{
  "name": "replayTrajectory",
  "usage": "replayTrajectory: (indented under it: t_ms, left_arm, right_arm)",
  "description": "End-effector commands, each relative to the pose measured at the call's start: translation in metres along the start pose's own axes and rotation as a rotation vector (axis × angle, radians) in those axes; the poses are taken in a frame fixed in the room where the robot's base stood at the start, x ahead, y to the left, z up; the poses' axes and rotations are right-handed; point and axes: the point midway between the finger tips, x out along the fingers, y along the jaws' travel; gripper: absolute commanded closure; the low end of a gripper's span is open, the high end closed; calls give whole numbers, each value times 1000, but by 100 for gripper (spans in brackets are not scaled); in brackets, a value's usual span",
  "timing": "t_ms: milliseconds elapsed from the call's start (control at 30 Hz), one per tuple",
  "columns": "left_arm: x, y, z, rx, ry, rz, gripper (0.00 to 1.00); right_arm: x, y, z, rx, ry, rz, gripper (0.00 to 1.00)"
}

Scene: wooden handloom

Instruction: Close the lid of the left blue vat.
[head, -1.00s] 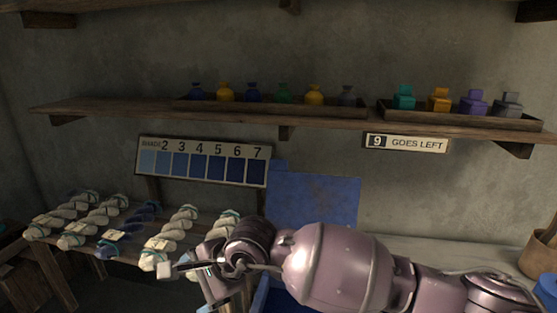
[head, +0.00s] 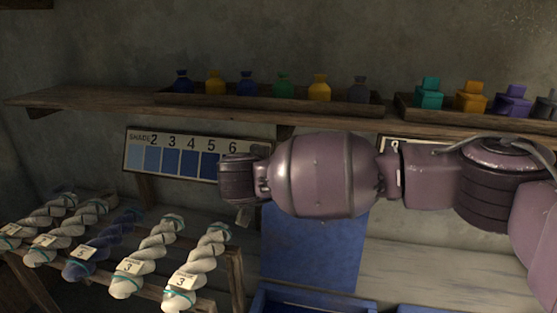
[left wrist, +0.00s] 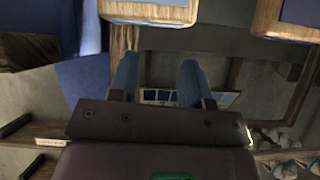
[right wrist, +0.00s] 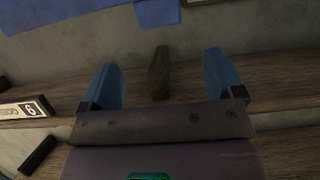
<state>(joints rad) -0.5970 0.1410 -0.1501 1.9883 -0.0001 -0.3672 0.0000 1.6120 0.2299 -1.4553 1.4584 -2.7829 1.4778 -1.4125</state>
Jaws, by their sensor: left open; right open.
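The left blue vat (head: 315,300) is at the bottom of the head view, only its upper rim showing. Its blue lid (head: 312,250) stands upright behind it, open, its top partly covered by my right arm. A blue panel, apparently this lid, also shows at the top of the right wrist view (right wrist: 155,10). My right gripper (right wrist: 163,82) is open and empty in its wrist view, facing the wall and shelf; my arm hides it in the head view. My left gripper (left wrist: 160,82) is open and empty in its wrist view and outside the head view.
A shelf (head: 120,103) with bottles and coloured blocks runs along the wall. The shade board (head: 170,158) hangs below it. Several yarn skeins (head: 145,255) lie on a rack at left. Another blue edge (head: 425,309) shows at bottom right. Wood-edged blue boxes (left wrist: 150,12) fill the left wrist view's top.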

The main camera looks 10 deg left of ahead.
Motion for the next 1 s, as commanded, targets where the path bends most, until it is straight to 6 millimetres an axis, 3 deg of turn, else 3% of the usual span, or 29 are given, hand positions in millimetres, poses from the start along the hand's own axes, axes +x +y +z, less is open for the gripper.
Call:
replayTrajectory:
  t_ms: [267, 600, 1000]
  left_arm:
    - [-2, 0, 15, -1, -28, -2, 56]
    - [7, 2, 2, 4, 5, 4, 56]
    - [8, 2, 5, 6, -1, 4, 56]
  right_arm:
    - [42, 0, 4, 4, -7, 1, 13]
    - [87, 0, 4, 5, -8, 0, 13]
    - [101, 0, 2, 3, -5, -3, 13]
